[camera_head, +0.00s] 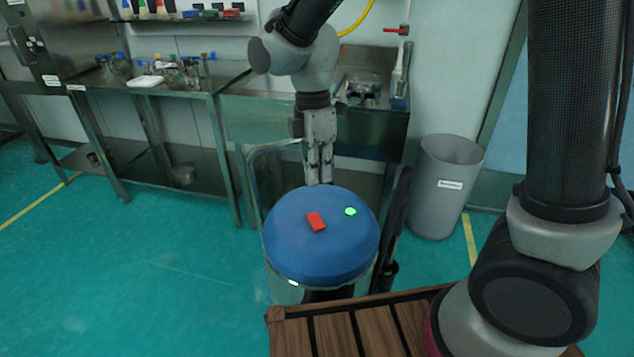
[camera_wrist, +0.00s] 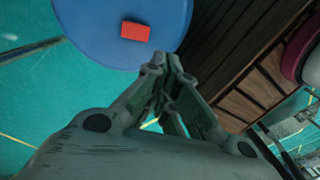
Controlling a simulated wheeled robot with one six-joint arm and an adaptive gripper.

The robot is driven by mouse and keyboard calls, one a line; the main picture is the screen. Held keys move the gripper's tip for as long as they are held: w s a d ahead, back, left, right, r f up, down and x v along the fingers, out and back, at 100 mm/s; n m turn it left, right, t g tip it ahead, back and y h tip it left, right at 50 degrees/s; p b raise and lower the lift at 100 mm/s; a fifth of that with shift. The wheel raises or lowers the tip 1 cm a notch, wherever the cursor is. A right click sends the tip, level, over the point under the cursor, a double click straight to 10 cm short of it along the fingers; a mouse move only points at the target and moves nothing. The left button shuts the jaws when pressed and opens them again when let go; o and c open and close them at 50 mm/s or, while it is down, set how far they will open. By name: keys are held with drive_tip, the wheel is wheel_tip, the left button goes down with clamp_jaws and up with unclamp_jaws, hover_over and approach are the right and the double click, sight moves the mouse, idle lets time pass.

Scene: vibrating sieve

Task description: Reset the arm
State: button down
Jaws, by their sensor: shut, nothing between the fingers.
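My gripper (camera_head: 319,181) points down just behind the far edge of the round blue lid (camera_head: 290,250) in the head view. Its fingers are together and hold nothing. In the wrist view the gripper (camera_wrist: 164,72) shows its fingertips meeting, over the edge of the blue lid (camera_wrist: 90,35). A red block (camera_head: 316,221) lies on the lid, left of a small bright green piece (camera_head: 350,211). The red block (camera_wrist: 135,30) also shows in the wrist view, clear of the fingers. The green piece is not visible there.
A brown slatted wooden surface (camera_head: 335,336) lies in front of the lid. A grey bin (camera_head: 441,190) stands to the right. A steel table with glassware (camera_head: 180,75) is at the back left. The green floor at the left is clear.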

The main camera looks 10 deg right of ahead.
idle(0.3)
drive_tip(key=s+d+r+m+t, duration=0.2)
drive_tip(key=s+d+r+m, duration=0.2)
drive_tip(key=d+m, duration=0.3)
drive_tip(key=s+d+r+m+t, duration=0.2)
drive_tip(key=s+d+r+m, duration=0.2)
drive_tip(key=d+m, duration=0.3)
drive_tip(key=s+d+r+m+t, duration=0.2)
drive_tip(key=s+d+r+m, duration=0.3)
drive_tip(key=d, duration=0.8)
drive_tip(key=shift+d+r+m, duration=0.35)
drive_tip(key=shift+d+m, duration=0.05)
drive_tip(key=shift+m, duration=0.7)
